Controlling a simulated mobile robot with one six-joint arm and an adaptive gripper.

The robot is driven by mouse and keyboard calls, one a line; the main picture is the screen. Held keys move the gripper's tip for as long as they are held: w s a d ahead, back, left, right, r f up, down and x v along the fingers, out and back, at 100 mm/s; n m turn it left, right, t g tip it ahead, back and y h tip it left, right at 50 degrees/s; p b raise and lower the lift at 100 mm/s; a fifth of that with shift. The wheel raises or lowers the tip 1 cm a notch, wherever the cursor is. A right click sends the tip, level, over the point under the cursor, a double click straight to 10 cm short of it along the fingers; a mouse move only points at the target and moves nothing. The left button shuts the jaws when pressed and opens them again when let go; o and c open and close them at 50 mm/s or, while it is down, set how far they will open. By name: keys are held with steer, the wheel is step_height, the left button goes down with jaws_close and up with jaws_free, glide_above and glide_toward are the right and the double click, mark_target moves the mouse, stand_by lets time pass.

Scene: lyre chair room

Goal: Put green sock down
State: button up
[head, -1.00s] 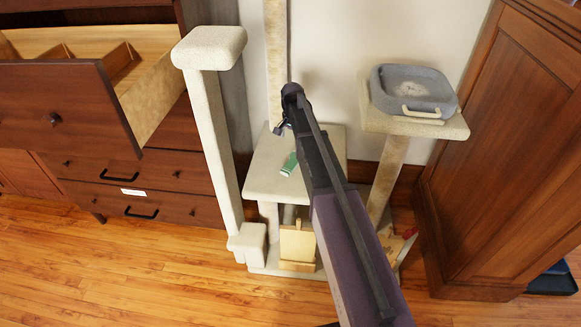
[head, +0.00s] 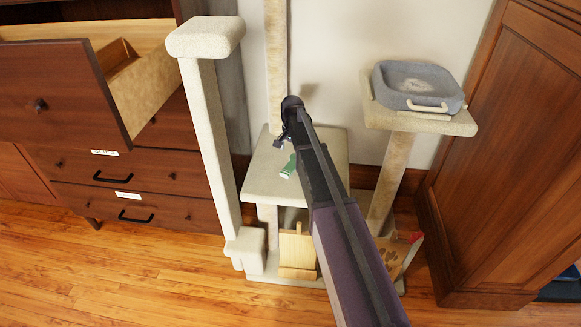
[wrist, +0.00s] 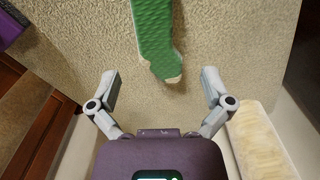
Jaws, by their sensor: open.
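The green sock (head: 288,167) lies on the carpeted middle platform (head: 262,180) of the cat tree, with a pale end toward the front. In the wrist view the green sock (wrist: 154,35) lies flat on the beige carpet, ahead of and between the fingers. My gripper (wrist: 162,78) is open, its two grey fingers spread wide and apart from the sock. In the head view my arm reaches over the platform and hides part of its right side; the fingers show little there.
A tall carpeted post (head: 212,130) stands left of the platform. A grey cat bed (head: 418,88) sits on a higher perch at right. An open drawer (head: 60,95) juts out at left. A wooden cabinet (head: 500,160) stands at right. The wooden floor (head: 130,270) in front is clear.

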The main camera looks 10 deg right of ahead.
mark_target(291, 162)
steer(key=shift+f, duration=0.2)
step_height(291, 162, down, 5)
steer(key=b, duration=0.5)
steer(key=shift+s+a+r, duration=0.1)
steer(key=shift+a, duration=0.05)
stand_by(0.6)
steer(key=c, duration=0.9)
steer(key=shift+c, duration=0.2)
steer(key=shift+r, duration=0.2)
step_height(291, 162, up, 3)
steer(key=p, duration=0.3)
steer(key=s, duration=0.5)
steer(key=s+r+p, duration=0.1)
steer(key=s, duration=1)
steer(key=shift+r+p, duration=0.3)
steer(key=shift+p, duration=0.1)
